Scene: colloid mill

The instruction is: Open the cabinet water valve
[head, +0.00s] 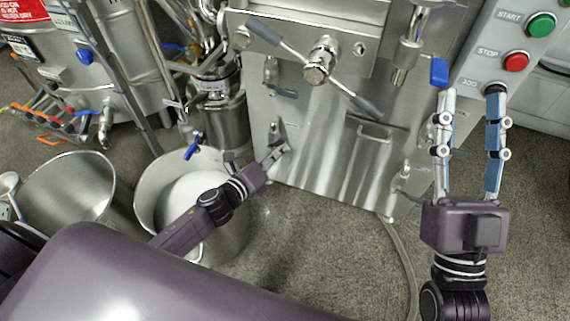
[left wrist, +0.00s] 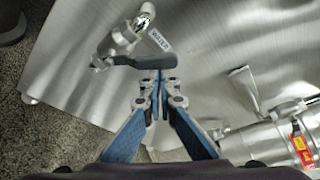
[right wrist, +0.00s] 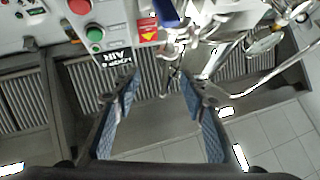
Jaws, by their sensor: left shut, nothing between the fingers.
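The cabinet water valve (left wrist: 122,38) is a small metal valve beside a "WATER" label in the left wrist view. Its dark lever (left wrist: 140,62) lies roughly crosswise there, right at my left fingertips. In the head view, the valve (head: 274,131) sits low on the left of the steel cabinet front. My left gripper (head: 281,149) is shut and empty beside it and also shows in the left wrist view (left wrist: 160,78). I cannot tell whether the tips touch the lever. My right gripper (head: 470,93) is open and empty below the button panel.
The steel cabinet (head: 310,150) has a long two-ended handle bar (head: 290,50) above. A steel bucket with white contents (head: 150,190) and another bucket (head: 65,190) stand at left. Start (head: 541,25) and stop (head: 516,61) buttons are above my right gripper. A hose runs across the floor.

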